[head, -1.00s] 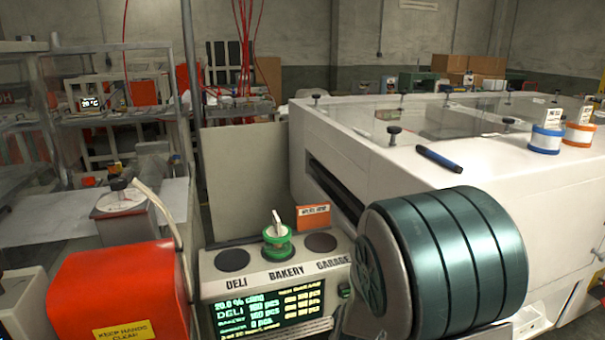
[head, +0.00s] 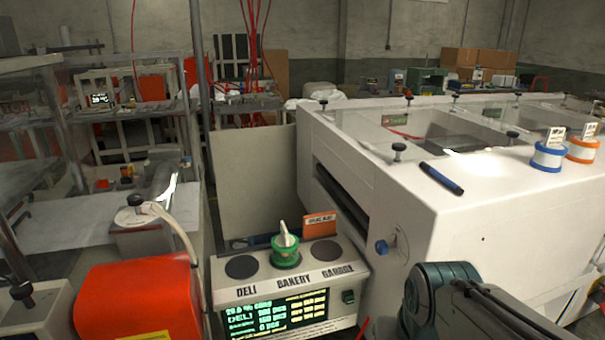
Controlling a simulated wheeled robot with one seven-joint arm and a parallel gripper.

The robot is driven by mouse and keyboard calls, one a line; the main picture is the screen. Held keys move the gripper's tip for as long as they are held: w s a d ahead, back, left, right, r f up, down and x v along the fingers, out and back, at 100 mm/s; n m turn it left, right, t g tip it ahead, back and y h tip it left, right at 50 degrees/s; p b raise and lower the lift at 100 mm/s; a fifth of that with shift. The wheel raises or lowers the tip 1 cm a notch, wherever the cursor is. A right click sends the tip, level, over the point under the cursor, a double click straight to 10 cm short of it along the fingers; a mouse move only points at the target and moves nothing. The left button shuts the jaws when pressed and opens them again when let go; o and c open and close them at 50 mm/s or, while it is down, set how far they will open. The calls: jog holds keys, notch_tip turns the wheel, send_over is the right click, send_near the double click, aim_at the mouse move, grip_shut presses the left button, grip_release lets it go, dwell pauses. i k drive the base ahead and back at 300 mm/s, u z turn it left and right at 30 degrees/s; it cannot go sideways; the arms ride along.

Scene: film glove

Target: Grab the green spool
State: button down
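The green spool (head: 286,254) stands upright on the middle pad, the BAKERY one, of a small light-grey console (head: 354,272). A pale upright piece sticks out of its top. Dark round pads show on both sides of it, and nothing covers it. Part of my arm shows at the lower right, apart from the spool. My gripper is not in view.
A blue spool (head: 547,158) and an orange spool (head: 582,151) stand on the white machine (head: 460,215), with a dark blue pen (head: 441,178) nearby. An orange card (head: 320,226) stands behind the console. A red-orange housing (head: 135,295) is at left.

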aim_at(285, 245)
jog(key=k, duration=0.4)
jog(key=u, duration=0.4)
jog(key=i, duration=1.4)
jog(key=u, duration=0.2)
